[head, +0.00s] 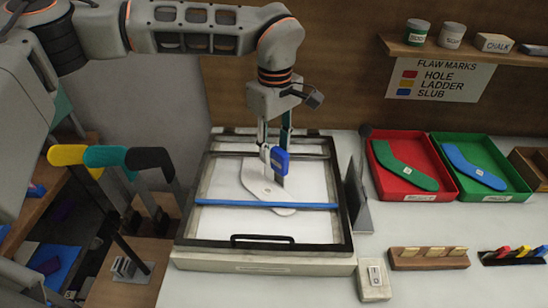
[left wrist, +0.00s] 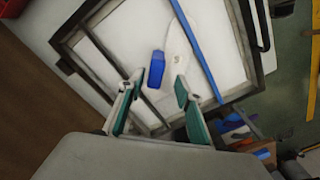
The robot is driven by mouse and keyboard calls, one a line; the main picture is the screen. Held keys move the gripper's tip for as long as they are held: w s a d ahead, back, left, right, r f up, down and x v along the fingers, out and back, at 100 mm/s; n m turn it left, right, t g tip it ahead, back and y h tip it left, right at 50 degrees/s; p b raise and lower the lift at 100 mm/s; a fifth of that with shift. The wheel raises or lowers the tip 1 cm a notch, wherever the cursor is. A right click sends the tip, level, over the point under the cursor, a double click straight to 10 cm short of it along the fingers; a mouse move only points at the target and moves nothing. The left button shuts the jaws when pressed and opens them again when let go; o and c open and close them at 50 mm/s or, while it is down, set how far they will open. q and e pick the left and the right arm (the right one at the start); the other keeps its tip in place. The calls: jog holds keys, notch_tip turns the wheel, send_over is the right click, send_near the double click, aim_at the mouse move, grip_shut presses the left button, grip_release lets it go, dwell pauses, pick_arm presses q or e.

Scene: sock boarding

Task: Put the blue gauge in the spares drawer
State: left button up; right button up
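The blue gauge (head: 280,160) has a blue block top with a dark grey part below it, over a white sock-shaped board (head: 256,190) in the framed panel. My left gripper (head: 275,148) points down at it from above. In the left wrist view the gripper (left wrist: 159,80) is open, its green-backed fingers apart on either side. The gauge's blue block (left wrist: 156,68) lies between and just beyond the fingertips there; I see no contact. I cannot make out which part is the spares drawer. My right gripper is in neither view.
A blue bar (head: 265,204) crosses the frame (head: 346,215). A dark upright plate (head: 357,190) stands right of it. Red (head: 405,196) and green (head: 490,197) trays hold sock shapes. Yellow, teal and black shapes (head: 110,156) stand at left. The counter's front right is partly clear.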

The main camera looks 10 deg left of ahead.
aim_at(279, 169)
pick_arm(q)
jog(key=f, duration=0.5)
jog(key=d+f, duration=0.1)
jog(key=f, duration=0.1)
jog(key=shift+w+d+f+p, duration=0.1)
jog(key=shift+f+p, duration=0.2)
grip_shut()
